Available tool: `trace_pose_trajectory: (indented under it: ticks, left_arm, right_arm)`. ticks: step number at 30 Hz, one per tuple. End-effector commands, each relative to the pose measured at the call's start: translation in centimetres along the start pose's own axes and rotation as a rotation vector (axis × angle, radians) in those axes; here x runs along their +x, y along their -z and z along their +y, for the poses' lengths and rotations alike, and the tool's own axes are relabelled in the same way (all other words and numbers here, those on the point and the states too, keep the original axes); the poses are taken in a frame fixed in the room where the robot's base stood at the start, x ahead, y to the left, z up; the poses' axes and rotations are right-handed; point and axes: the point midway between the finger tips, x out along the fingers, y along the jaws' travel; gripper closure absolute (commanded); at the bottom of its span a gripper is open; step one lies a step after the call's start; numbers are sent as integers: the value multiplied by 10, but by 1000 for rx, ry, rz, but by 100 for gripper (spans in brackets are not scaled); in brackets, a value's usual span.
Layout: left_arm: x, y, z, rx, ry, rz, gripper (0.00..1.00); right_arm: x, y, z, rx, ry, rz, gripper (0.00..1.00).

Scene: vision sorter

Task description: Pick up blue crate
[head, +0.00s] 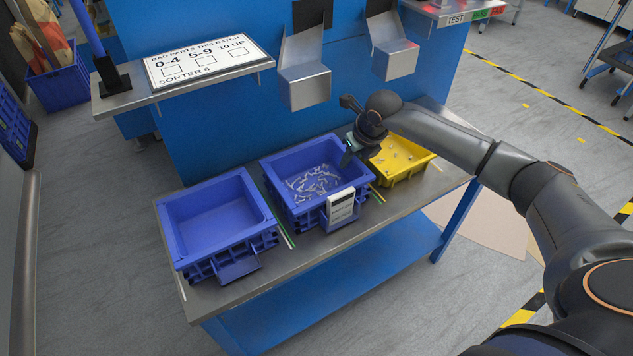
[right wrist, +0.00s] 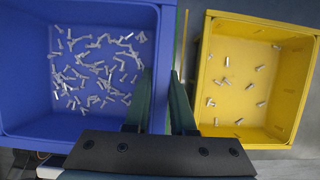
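The middle blue crate (head: 283,200) stands on the bench and holds many small metal parts; a white label card hangs on its front. In the right wrist view this crate (right wrist: 25,120) fills the left side. Another blue crate (head: 180,235), empty, stands to its left. My right gripper (head: 350,158) is over the right side of the middle crate. In the wrist view its two fingers (right wrist: 162,105) are apart, with the crate's right wall showing between them. Whether they touch the wall cannot be told. My left gripper is not in view.
A yellow crate (head: 422,168) with a few parts stands close to the right of the middle crate. Metal chutes (head: 305,87) overhang the bench behind. A sign (head: 205,60) stands on a shelf at back left. The bench front edge is narrow.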

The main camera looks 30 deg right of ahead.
Motion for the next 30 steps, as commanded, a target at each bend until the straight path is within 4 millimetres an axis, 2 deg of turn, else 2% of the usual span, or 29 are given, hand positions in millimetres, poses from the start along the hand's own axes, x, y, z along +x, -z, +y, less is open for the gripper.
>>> trace_pose_trajectory:
  ticks: [1, 6, 30]
  left_arm:
    - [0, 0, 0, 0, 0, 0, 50]
    - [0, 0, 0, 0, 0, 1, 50]
    - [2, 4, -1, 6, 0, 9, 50]
  right_arm:
    - [0, 0, 0, 0, 0, 0, 84]
    - [0, 0, 0, 0, 0, 0, 100]
    - [0, 0, 0, 0, 0, 0, 100]
